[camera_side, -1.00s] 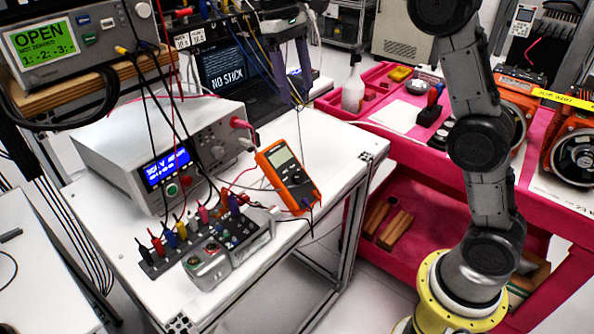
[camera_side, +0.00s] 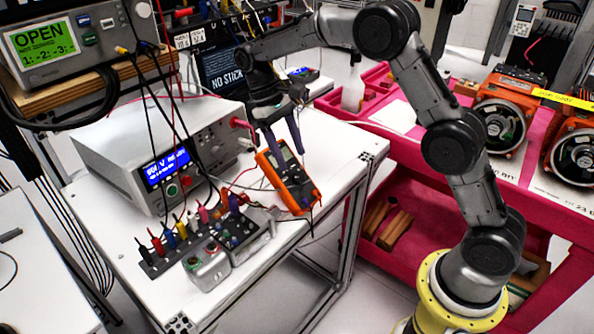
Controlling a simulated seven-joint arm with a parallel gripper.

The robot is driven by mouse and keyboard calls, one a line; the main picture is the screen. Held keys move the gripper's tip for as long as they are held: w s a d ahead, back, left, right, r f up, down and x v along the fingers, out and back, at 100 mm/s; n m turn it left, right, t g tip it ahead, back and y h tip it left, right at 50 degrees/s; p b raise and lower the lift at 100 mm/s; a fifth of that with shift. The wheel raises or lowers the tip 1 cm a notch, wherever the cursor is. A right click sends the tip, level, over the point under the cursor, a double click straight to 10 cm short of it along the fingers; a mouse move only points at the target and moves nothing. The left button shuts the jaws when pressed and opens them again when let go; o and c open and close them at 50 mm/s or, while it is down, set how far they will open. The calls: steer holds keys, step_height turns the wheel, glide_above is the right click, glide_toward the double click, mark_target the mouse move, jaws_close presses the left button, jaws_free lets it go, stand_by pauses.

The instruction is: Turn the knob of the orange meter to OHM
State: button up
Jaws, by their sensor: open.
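The orange meter (camera_side: 305,196) lies tilted on the white table, near its right edge. Its grey screen and the dark knob area (camera_side: 291,177) show partly between my fingers. The knob's setting is too small to read. My gripper (camera_side: 286,151) points down over the upper part of the meter with its two dark fingers spread apart. It is open and empty. One finger crosses in front of the screen side and the other is on the right of it. I cannot tell whether the fingertips touch the meter.
A white power supply (camera_side: 105,150) with a blue display stands left of the meter. A row of colored plugs (camera_side: 180,235) and a grey box (camera_side: 208,266) sit in front. Thin cables run beside the meter. A red cart (camera_side: 405,160) stands to the right.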

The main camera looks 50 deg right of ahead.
mark_target(298, 175)
steer(key=shift+x, duration=2.75)
jaws_close()
